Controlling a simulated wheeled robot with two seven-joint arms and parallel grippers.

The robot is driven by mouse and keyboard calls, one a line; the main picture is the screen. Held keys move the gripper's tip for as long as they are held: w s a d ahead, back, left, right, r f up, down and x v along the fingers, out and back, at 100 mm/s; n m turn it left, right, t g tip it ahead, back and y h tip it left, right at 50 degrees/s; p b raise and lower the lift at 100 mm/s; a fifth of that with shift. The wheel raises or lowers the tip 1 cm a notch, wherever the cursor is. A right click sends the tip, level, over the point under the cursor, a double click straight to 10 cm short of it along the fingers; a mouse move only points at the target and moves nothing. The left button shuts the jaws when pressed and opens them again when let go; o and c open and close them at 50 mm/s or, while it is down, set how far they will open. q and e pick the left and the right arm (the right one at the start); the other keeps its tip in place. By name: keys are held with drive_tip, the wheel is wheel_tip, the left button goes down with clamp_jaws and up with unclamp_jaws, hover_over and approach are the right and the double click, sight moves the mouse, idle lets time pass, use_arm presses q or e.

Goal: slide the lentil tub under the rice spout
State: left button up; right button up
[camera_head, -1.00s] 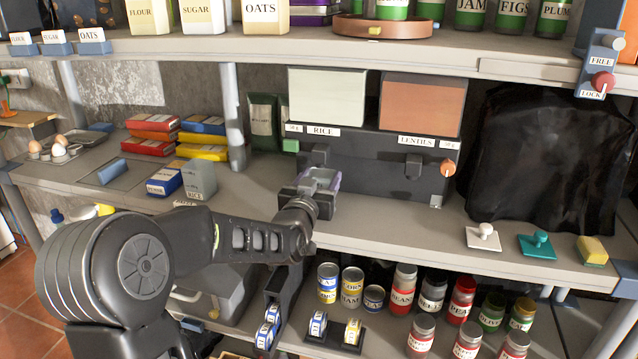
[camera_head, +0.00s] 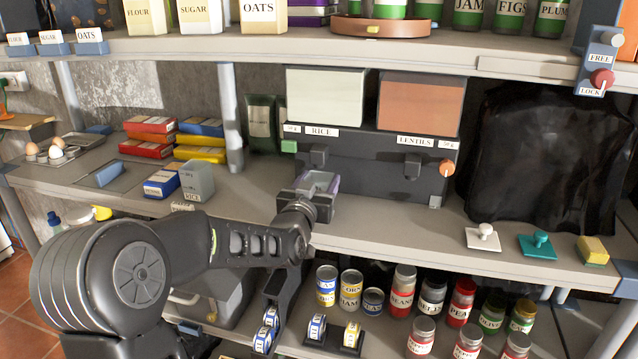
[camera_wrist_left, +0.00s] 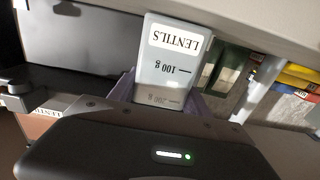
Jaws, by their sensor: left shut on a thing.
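The lentil tub is a grey translucent container labelled LENTILS with gram marks, large in the left wrist view (camera_wrist_left: 170,65). In the head view the tub (camera_head: 318,181) sits at the dispenser's front, low over the counter. My left gripper (camera_head: 314,190) is shut on it, with purple pads at its sides. The rice spout (camera_head: 319,155) is a dark block under the RICE label, just above the tub in the picture. I cannot tell whether the tub is directly under it. The lentils spout (camera_head: 412,165) is further right. My right gripper is not in view.
A similar rice tub (camera_head: 197,180) stands left on the counter beside a small blue box (camera_head: 162,184). An orange knob (camera_head: 447,168) is on the dispenser's right. White (camera_head: 483,237) and teal (camera_head: 538,246) handled tools lie right. The counter between is clear.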

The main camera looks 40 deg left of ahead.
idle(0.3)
use_arm(q)
drive_tip(key=o, duration=1.8)
drive_tip(key=shift+c, duration=0.2)
drive_tip(key=shift+s, duration=0.1)
drive_tip(key=b+v, duration=0.1)
drive_tip(key=v, duration=0.6)
drive_tip(key=shift+s+d, duration=0.15)
drive_tip(key=shift+s, duration=0.15)
